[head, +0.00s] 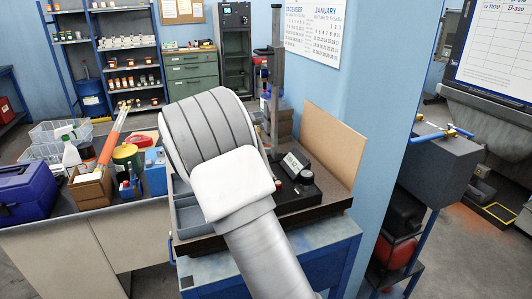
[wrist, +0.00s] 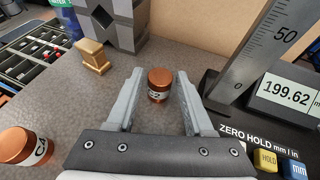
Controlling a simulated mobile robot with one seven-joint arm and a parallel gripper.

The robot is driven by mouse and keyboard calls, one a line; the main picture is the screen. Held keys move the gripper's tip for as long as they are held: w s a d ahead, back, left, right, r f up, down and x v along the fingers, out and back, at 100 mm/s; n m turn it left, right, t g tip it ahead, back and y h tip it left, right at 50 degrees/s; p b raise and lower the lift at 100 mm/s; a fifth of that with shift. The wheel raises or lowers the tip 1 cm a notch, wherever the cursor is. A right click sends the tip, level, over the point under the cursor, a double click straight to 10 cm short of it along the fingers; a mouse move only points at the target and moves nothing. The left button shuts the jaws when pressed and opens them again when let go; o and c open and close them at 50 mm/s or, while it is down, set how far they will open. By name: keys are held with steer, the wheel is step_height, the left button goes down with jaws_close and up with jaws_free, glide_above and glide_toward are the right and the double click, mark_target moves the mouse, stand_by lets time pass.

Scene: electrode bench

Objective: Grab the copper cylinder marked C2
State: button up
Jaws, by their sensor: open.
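The copper cylinder marked C2 (wrist: 158,88) stands upright on the dark granite surface in the wrist view. Its label is partly turned but "C2" reads on it. My gripper (wrist: 157,95) is open, with one pale finger on each side of the cylinder. Gaps show between the cylinder and both fingers, the smaller on the right. Another copper cylinder (wrist: 28,147) with a label starting with C lies or stands at the lower left, outside the fingers. In the head view my own arm hides the cylinders and the gripper.
A height gauge with a ruler column (wrist: 262,50) and a display (wrist: 288,97) reading 199.62 stands close on the right. A brass piece (wrist: 92,57) and a grey block (wrist: 112,22) are at the back left. The granite plate (head: 325,207) sits on a blue stand.

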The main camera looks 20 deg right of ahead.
steer(key=shift+x, duration=0.8)
steer(key=shift+c, duration=0.2)
jaws_close()
steer(key=shift+r, duration=0.1)
